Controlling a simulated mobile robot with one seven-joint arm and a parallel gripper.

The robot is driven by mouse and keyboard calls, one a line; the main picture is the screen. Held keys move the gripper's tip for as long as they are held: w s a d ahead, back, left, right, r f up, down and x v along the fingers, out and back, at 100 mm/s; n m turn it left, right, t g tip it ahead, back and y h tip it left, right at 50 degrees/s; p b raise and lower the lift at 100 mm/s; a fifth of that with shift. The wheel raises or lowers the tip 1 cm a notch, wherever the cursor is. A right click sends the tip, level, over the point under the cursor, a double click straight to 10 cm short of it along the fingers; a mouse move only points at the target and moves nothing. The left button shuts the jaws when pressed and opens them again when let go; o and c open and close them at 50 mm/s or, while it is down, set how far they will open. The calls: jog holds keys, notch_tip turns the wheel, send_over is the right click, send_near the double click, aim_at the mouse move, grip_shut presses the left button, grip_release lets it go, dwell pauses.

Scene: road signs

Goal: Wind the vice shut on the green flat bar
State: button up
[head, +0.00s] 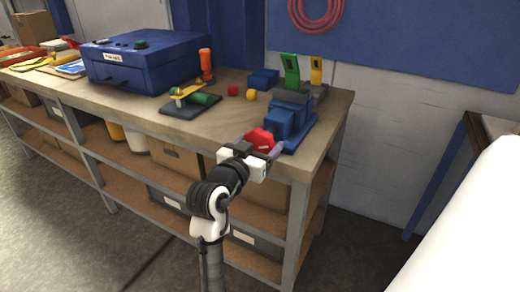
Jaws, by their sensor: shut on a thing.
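The blue vice (283,124) sits on the workbench near its right front corner. The green flat bar (291,70) stands upright at the vice's far end, its lower end hidden behind the blue body; I cannot tell whether the jaws touch it. A red hand wheel (259,139) with a pale mark is on the vice's near side, by the bench's front edge. My gripper (262,151) is at the wheel, its fingers on either side, shut on it. The fingers partly cover the wheel's lower part.
A yellow flat bar (316,70) stands upright right of the green one. A blue block (263,79), a red block (232,90) and a yellow piece (251,95) lie left of the vice. A dark board (190,104) and a large blue box (145,62) are further left.

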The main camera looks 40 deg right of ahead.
jog(key=m+b, duration=0.1)
jog(key=m, duration=0.1)
jog(key=m+b, duration=0.1)
jog(key=b, duration=0.1)
jog(key=m+b, duration=0.2)
jog(key=shift+f+m, duration=0.25)
jog(key=shift+m, duration=0.05)
jog(key=m+b, duration=0.9)
jog(key=m, duration=0.1)
jog(key=shift+r+m, duration=0.1)
jog(key=shift+m, duration=0.3)
jog(key=m+b, duration=0.2)
jog(key=m, duration=0.2)
jog(key=shift+r+m, duration=0.1)
jog(key=shift+m, duration=0.2)
jog(key=o, duration=1)
jog(key=shift+r, duration=0.1)
jog(key=shift+c, duration=0.2)
jog(key=shift+a, duration=0.1)
